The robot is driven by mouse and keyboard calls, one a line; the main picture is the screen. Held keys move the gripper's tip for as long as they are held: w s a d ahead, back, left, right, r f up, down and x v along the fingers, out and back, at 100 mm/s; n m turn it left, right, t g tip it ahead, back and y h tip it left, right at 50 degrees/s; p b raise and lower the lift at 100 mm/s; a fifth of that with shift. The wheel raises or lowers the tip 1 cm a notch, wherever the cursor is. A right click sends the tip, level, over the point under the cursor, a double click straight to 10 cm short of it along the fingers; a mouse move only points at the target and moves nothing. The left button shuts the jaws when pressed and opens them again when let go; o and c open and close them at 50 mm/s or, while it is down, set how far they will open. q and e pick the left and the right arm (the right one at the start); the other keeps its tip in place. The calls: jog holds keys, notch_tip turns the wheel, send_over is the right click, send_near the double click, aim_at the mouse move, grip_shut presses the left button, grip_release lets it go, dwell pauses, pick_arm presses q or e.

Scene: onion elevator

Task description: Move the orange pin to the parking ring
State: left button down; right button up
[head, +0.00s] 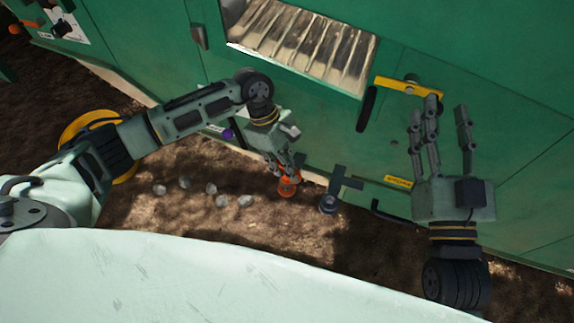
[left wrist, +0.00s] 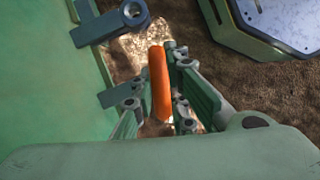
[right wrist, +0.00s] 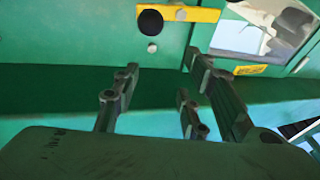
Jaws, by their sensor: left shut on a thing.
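The orange pin (head: 288,188) is at my left gripper's fingertips, low beside the green machine's side. It also shows in the left wrist view (left wrist: 158,80) as an orange bar between the fingers. My left gripper (head: 284,172) is shut on it. A dark ring (head: 329,204) on a bracket stands out from the machine just right of the pin; the left wrist view shows a ring (left wrist: 132,11) at upper left, apart from the pin. A second bracket (left wrist: 122,93) is partly hidden by the fingers. My right gripper (head: 445,130) is open and empty before the machine.
A yellow bar (head: 408,87) with a black grip is on the panel near my right gripper. A purple knob (head: 228,134) is left of my left gripper. Several pale onions (head: 211,188) lie on the soil. A yellow ring-shaped part (head: 80,128) is behind my left arm.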

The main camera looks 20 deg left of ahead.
pick_arm(q)
jog(key=shift+f, duration=0.15)
jog(key=shift+f+b, duration=0.15)
jog(key=shift+b, duration=0.15)
jog(key=shift+f+b, duration=0.55)
jog(key=shift+f, duration=0.1)
jog(key=shift+f+b, duration=0.35)
pick_arm(e)
jog(key=s+r+t+y, duration=0.2)
jog(key=s+r+t, duration=0.4)
jog(key=r, duration=0.3)
jog(key=shift+d+r, duration=0.15)
jog(key=shift+r, duration=0.05)
dwell(0.4)
jog(key=shift+s+r, duration=0.1)
jog(key=shift+s, duration=0.1)
pick_arm(q)
jog(key=c, duration=1.6)
grip_release()
jog(key=shift+c, duration=0.2)
pick_arm(e)
jog(key=shift+w, duration=0.1)
